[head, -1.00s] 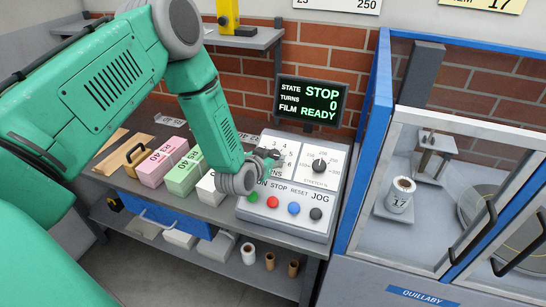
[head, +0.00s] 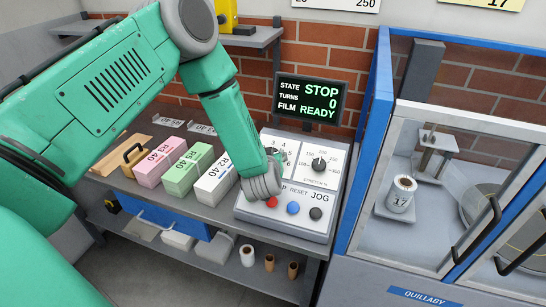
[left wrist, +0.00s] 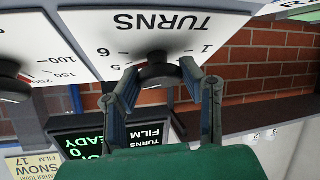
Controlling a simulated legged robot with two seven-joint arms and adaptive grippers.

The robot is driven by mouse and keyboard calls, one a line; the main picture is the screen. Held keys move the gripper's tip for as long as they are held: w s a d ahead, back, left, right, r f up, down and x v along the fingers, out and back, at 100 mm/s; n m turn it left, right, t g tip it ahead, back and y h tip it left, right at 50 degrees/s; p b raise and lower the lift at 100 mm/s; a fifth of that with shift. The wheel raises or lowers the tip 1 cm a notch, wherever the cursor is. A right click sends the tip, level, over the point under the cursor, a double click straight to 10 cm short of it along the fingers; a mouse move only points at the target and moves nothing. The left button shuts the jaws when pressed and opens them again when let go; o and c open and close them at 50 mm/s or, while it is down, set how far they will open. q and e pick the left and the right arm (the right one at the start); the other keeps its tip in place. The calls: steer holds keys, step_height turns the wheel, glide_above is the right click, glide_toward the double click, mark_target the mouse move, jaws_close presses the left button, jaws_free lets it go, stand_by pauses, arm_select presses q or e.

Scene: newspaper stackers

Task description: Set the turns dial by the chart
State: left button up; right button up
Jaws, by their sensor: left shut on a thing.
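The turns dial (left wrist: 157,68) is a dark round knob on a white panel marked TURNS, with numbers such as 1, 5 and 6 showing in the left wrist view. My left gripper (left wrist: 160,82) has its fingers on either side of the knob, shut on it. In the head view my left gripper (head: 275,156) is at the control box (head: 285,222), and the wrist covers much of the dial face; 3 and 4 show above. The dial's pointer is hidden. The screen (head: 310,100) reads STOP, TURNS 0, FILM READY. My right gripper is not in view.
A stretch dial (head: 319,164) sits right of the turns dial. Red (head: 271,202), blue (head: 292,208) and dark (head: 316,213) buttons lie below. Paper stacks (head: 182,174) stand left. A wall chart (head: 340,4) and yellow card (head: 490,4) are cut off at the top.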

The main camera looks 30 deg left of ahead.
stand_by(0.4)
arm_select(q)
steer(key=o, duration=1.2)
steer(key=shift+c, duration=0.2)
steer(key=shift+s+d+r, duration=0.1)
steer(key=shift+s+d, duration=0.05)
steer(key=shift+s, duration=0.1)
steer(key=v, duration=1.1)
steer(key=shift+d, duration=0.1)
